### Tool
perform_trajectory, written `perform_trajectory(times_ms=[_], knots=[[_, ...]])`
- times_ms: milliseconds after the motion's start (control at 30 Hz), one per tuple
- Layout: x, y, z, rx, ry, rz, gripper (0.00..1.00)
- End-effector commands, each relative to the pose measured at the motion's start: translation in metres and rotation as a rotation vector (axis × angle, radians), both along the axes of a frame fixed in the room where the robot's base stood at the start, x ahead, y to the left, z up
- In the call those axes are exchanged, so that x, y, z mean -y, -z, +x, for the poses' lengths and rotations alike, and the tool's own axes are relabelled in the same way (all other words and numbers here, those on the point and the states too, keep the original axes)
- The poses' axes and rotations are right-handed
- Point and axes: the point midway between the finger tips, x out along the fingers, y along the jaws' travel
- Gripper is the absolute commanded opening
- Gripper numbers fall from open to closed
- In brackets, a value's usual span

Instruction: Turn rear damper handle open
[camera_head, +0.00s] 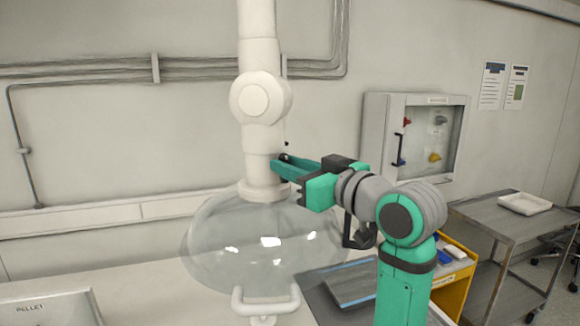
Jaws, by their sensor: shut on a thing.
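A white extraction duct (259,145) comes down from above to a clear dome hood (265,240). My gripper (280,166) reaches in from the right, with its green fingers against the right and rear side of the duct, just above the hood's collar. It is shut on the rear damper handle, of which only a small dark bit (287,156) shows between the fingers. The rest of the handle is hidden behind the fingers and the duct, so its angle cannot be told.
A white handle (266,305) sits at the hood's front rim. A wall cabinet (412,135) with coloured knobs hangs behind my arm. A grey cart (510,225) with a white tray (524,203) stands right. A panel marked PELLET (50,308) lies front left.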

Motion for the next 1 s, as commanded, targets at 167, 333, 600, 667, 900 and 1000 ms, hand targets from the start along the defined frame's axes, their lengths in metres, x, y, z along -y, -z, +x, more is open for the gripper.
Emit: perform_trajectory(times_ms=[167,333,600,667,900,1000], knots=[[-0.001,-0.0002,-0.001,0.069,0.0,-0.086,0.0],[-0.0016,0.0002,-0.002,0.16,0.001,-0.204,0.0],[-0.0035,0.0012,-0.0036,0.319,0.001,-0.407,0.0],[-0.0039,0.0015,-0.004,0.355,0.001,-0.453,0.0],[-0.0052,0.0029,-0.0052,0.496,0.001,-0.631,0.0],[-0.0062,0.0039,-0.0056,0.554,0.0,-0.705,0.0]])
